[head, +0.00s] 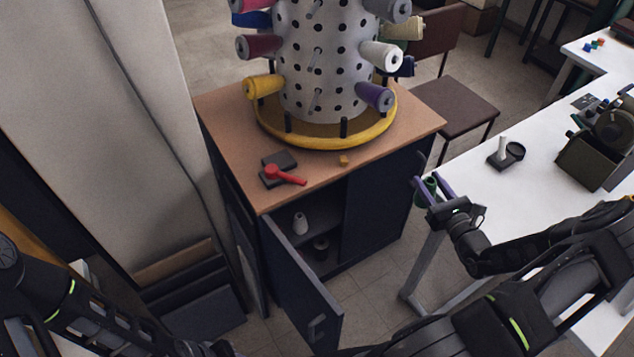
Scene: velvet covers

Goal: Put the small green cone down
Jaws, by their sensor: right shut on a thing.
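My right gripper (432,186) is shut on the small green cone (428,188), at the right of the head view. The cone is dark green and mostly hidden between the purple-edged fingers. The gripper holds it in the air, between the cabinet's right side and the white table (470,196). My left arm shows at the lower left, but its gripper is not in view.
The cabinet door (300,290) stands open. A brown chair (455,105) stands behind.

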